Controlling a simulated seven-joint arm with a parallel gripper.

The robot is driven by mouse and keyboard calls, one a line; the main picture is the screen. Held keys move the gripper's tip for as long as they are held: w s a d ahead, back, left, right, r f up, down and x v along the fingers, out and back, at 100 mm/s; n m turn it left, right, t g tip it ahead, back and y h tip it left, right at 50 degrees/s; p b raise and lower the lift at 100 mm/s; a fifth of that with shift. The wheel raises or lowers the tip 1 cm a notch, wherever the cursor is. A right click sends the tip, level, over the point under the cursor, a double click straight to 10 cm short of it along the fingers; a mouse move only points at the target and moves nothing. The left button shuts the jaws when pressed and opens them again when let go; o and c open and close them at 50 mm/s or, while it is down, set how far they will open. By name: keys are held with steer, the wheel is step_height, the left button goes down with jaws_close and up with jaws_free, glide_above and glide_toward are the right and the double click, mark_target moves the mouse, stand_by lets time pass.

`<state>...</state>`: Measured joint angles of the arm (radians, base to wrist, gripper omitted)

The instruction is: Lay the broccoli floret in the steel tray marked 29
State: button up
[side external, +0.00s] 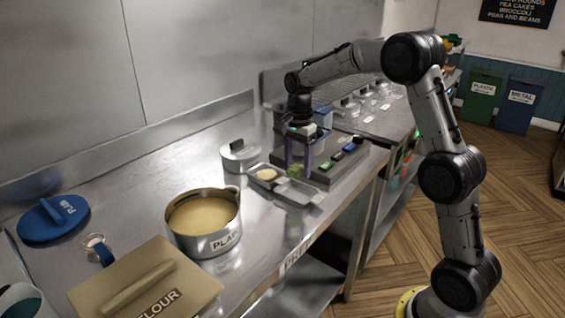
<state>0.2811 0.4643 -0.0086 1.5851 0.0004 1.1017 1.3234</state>
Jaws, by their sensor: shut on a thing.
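My gripper (297,165) points down over the back of the counter, its purple fingers shut on the green broccoli floret (294,171). The floret shows small at the fingertips, just above or behind the far edge of a shallow, empty-looking steel tray (300,194). I cannot tell whether it touches anything below. A second steel tray (254,180) sits to the left and holds a pale round piece (266,174). No number is legible on either tray, so I cannot tell which is marked 29.
A lidded steel pot (238,156) stands left of the trays. A large pot of yellow batter (204,218) stands nearer. A dark board with coloured blocks (345,150) lies right of my gripper.

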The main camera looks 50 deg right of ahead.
steer(key=shift+f, duration=2.4)
steer(key=o, duration=1)
steer(key=shift+o, duration=0.2)
steer(key=shift+r, duration=3.5)
